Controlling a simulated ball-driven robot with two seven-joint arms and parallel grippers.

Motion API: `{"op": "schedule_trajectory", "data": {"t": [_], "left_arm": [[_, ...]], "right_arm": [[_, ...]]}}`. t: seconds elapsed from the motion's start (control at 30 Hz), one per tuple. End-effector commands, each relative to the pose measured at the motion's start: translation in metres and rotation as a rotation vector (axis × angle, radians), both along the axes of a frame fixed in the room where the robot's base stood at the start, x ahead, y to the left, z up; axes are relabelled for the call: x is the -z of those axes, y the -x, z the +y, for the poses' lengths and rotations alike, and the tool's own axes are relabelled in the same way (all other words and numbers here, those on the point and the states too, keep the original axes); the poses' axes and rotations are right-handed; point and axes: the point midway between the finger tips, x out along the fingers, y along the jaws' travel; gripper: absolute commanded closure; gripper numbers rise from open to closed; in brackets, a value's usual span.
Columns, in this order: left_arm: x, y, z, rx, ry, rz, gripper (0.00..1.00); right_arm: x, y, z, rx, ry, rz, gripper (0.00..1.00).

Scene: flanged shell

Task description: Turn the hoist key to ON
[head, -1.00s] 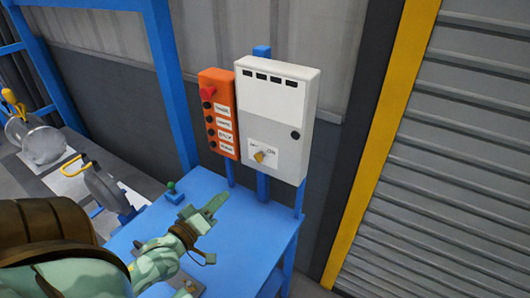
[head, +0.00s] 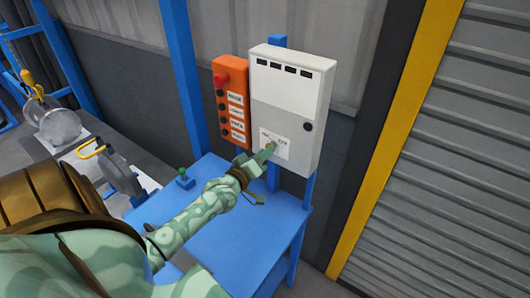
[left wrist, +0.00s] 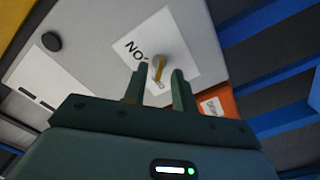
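The white control box (head: 314,105) hangs on a blue post. Its lower front carries a white label (left wrist: 185,38), with ON lettering upside down in the left wrist view. The small brass-coloured hoist key (left wrist: 158,68) stands out from the label's middle, roughly upright in that view and beside the lettering. My left gripper (head: 267,152) is at the label and largely hides the key in the head view. In the left wrist view its two fingers (left wrist: 160,72) are apart, one on each side of the key, with gaps showing. My right gripper is not in view.
An orange button box (head: 231,105) with a red knob is close on the left of the white box. A blue table (head: 265,225) stands below, with a small green-topped lever (head: 184,176) on it. A yellow-edged shutter (head: 450,150) is at right.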

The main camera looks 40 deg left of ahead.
Motion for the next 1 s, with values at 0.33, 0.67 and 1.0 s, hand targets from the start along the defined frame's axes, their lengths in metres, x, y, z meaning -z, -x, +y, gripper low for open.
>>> {"op": "schedule_trajectory", "data": {"t": [0.33,0.67,1.0], "left_arm": [[-0.0005,-0.0098,0.0013,-0.001,0.0,-0.001,0.73],[-0.0003,-0.0095,0.0014,-0.001,-0.001,-0.001,1.0],[-0.0013,-0.0094,0.0013,-0.001,-0.072,0.009,1.0]], "right_arm": [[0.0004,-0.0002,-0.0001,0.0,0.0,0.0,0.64],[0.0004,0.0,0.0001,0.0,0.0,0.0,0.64],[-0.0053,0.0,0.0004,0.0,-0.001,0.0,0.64]]}}
